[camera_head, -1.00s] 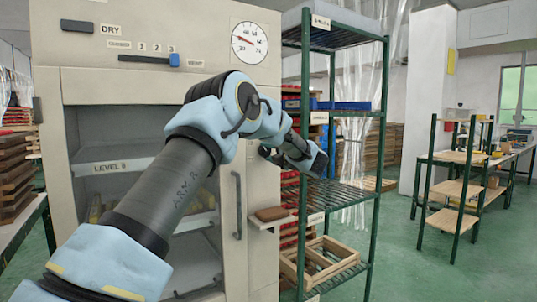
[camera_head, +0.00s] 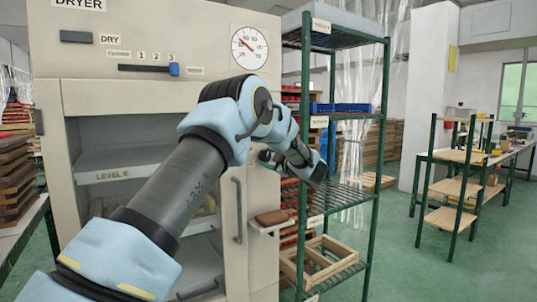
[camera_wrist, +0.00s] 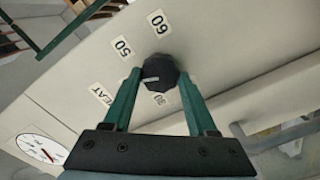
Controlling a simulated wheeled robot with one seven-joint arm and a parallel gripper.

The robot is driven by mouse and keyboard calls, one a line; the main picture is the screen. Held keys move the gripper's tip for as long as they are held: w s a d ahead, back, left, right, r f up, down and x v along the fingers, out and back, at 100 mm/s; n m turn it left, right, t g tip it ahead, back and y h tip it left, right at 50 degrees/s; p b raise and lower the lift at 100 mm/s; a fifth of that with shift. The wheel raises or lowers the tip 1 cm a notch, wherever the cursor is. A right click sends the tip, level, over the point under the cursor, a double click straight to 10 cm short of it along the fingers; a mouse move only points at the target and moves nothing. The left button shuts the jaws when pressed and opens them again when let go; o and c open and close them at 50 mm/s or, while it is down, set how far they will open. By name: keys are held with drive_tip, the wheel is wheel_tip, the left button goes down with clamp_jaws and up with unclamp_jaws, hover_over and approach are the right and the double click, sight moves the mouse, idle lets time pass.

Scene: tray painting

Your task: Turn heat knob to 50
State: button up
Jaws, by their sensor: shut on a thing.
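The heat knob (camera_wrist: 161,70) is a small black knob on the dryer's pale panel, in the wrist view. My gripper (camera_wrist: 158,76) has its two green fingers shut on the knob, one on each side. A small pale mark shows on the knob's lower-left face; I cannot tell which number it points to. The "50" label (camera_wrist: 121,47) is up and left of the knob, and the "60" label (camera_wrist: 158,20) is above it. In the head view my arm hides the knob.
The dryer (camera_head: 245,100) carries a round dial (camera_head: 249,47) with a red needle pointing up-left, also in the wrist view (camera_wrist: 40,148). A blue slider (camera_head: 174,69) sits on its front. A green shelf rack (camera_head: 376,150) stands close right of my arm.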

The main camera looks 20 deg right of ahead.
drive_tip(key=m+p, duration=0.2)
drive_tip(key=m, duration=0.2)
drive_tip(key=shift+r+m+p, duration=0.1)
drive_tip(key=shift+m+p, duration=0.2)
drive_tip(key=shift+p, duration=0.1)
drive_tip(key=shift+m+p, duration=0.95)
drive_tip(key=shift+m, duration=0.55)
drive_tip(key=shift+f, duration=0.2)
drive_tip(key=o, duration=1.4)
drive_tip(key=shift+c, duration=0.2)
drive_tip(key=shift+r, duration=0.1)
drive_tip(key=s+d+b, duration=0.2)
drive_tip(key=s+b, duration=0.1)
drive_tip(key=s, duration=0.7)
drive_tip(key=shift+s+b, duration=0.3)
drive_tip(key=shift+s, duration=0.05)
drive_tip(key=shift+s+d, duration=0.1)
